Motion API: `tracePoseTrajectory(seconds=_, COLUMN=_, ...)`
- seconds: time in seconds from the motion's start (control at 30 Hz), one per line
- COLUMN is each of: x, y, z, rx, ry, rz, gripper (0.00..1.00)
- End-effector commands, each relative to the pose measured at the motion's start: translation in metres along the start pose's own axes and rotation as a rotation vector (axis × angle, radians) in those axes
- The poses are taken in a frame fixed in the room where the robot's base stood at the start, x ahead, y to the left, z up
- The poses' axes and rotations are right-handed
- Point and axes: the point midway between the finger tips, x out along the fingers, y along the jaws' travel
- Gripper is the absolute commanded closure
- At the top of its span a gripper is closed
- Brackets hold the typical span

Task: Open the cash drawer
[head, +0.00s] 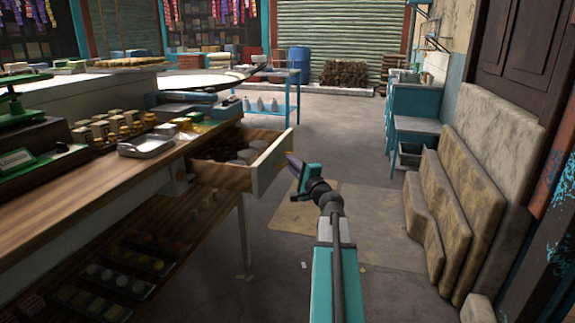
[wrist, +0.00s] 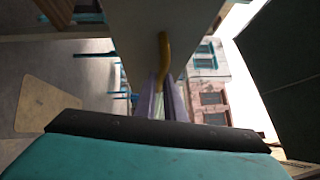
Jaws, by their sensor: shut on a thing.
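The cash drawer (head: 267,163) stands pulled out from the wooden counter, with its inside open to view from above. Several round, dark and pale items lie in it. My gripper (head: 290,160) is at the outer face of the drawer front. In the wrist view, the pale drawer front (wrist: 138,38) fills the upper middle, with a curved yellow handle (wrist: 164,52) on it. The fingers of my gripper (wrist: 163,103) are shut on this handle. The handle is hidden in the head view.
The counter (head: 70,205) on the left carries a metal tray (head: 146,146), small boxes and a green scale. Stone slabs (head: 432,215) lean on the right wall. A blue table (head: 275,88) stands behind the drawer. The floor around my arm is mostly clear.

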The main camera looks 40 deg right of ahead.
Motion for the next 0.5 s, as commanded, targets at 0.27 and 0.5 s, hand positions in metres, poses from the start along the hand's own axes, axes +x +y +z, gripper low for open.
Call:
tracePoseTrajectory(seconds=0.27, x=0.006, y=-0.005, z=0.003, rx=0.004, ry=0.007, rz=-0.008, gripper=1.00)
tracePoseTrajectory(seconds=0.5, x=0.007, y=-0.003, z=0.009, rx=0.004, ry=-0.002, rz=-0.005, gripper=0.72)
